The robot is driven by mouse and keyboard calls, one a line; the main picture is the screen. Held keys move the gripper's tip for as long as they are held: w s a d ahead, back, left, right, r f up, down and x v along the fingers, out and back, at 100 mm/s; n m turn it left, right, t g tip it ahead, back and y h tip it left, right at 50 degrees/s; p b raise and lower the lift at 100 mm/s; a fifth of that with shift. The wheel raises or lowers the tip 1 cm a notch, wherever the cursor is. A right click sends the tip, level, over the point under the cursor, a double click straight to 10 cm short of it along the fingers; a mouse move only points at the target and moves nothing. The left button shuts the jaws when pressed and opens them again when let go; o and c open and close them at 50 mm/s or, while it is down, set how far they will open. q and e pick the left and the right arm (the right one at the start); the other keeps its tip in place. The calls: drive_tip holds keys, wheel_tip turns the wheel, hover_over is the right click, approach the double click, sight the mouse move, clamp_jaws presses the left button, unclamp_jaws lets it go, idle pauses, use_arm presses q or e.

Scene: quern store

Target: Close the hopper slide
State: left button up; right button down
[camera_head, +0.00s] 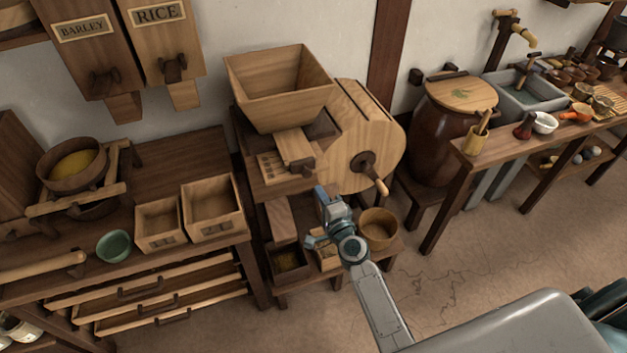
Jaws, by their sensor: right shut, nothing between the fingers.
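The wooden winnowing machine has an open-topped hopper (280,88) with bare wood inside. Under the hopper, a pale wooden slide board (294,146) sticks out toward the front, with a dark knob (303,167) at its front end. My right gripper (320,191) is shut and empty. In the picture it is just below and right of the knob, with a gap between them. How far apart they are in depth is hard to tell. My left gripper is out of view.
A crank with a wooden handle (372,172) is on the round drum, right of my gripper. A bench with two open boxes (212,205) is at left.

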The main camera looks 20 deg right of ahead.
sight(310, 172)
drive_tip(key=w, duration=0.5)
drive_tip(key=shift+w+a+f, duration=0.15)
drive_tip(key=shift+a, duration=0.05)
drive_tip(key=w+b, duration=0.1)
drive_tip(key=w, duration=0.4)
drive_tip(key=shift+w+a, duration=0.1)
drive_tip(key=shift+w, duration=0.2)
drive_tip(key=shift+r, duration=0.4)
